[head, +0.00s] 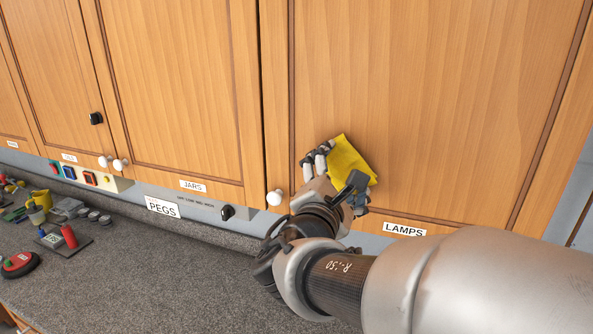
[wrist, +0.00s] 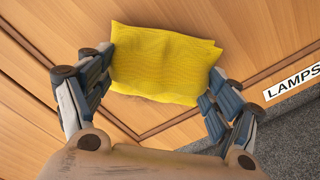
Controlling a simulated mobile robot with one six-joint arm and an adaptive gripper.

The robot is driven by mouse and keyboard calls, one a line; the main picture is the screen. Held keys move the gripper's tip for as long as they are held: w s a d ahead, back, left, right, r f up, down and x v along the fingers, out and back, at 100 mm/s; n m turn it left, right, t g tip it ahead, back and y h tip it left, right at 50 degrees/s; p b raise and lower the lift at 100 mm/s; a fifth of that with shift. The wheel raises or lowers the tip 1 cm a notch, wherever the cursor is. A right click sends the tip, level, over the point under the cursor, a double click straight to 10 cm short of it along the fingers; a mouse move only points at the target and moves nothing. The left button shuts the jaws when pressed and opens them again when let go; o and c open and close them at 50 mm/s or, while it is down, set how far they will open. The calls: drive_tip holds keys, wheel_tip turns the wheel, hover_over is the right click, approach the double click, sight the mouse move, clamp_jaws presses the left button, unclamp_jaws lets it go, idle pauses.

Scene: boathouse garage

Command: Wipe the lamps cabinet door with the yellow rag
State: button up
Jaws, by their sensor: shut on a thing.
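The yellow rag (head: 350,160) is in my gripper (head: 340,180), in front of the lower left part of the lamps cabinet door (head: 440,90). The door is wooden, with a LAMPS label (head: 404,229) below it and a white round knob (head: 275,197) at its lower left. In the wrist view, my gripper (wrist: 160,92) is shut on the rag (wrist: 165,62), one finger at each side. The rag lies close against the door (wrist: 255,25); I cannot tell whether it touches. My gripper and arm hide part of the door's lower edge.
The jars cabinet door (head: 180,80) is to the left, with a JARS label. A dark speckled counter (head: 150,270) runs below. At its left lie a red-black round thing (head: 20,264), a red cylinder (head: 69,236) and a yellow container (head: 41,199). The counter's middle is clear.

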drive_tip(key=shift+s+d+b, duration=0.25)
drive_tip(key=shift+d+b, duration=0.1)
drive_tip(key=shift+d, duration=0.25)
drive_tip(key=shift+s+d+b, duration=0.25)
drive_tip(key=shift+d+b, duration=0.15)
drive_tip(key=shift+d, duration=0.25)
drive_tip(key=shift+s+d+b, duration=0.25)
drive_tip(key=shift+d+b, duration=0.1)
drive_tip(key=shift+d, duration=0.25)
drive_tip(key=shift+b, duration=0.35)
drive_tip(key=w+a+b, duration=0.1)
drive_tip(key=w+a, duration=0.3)
drive_tip(key=a, duration=0.6)
drive_tip(key=shift+s+b, duration=0.1)
drive_tip(key=shift+b, duration=0.2)
drive_tip(key=shift+b+v, duration=0.45)
drive_tip(key=shift+v, duration=2.5)
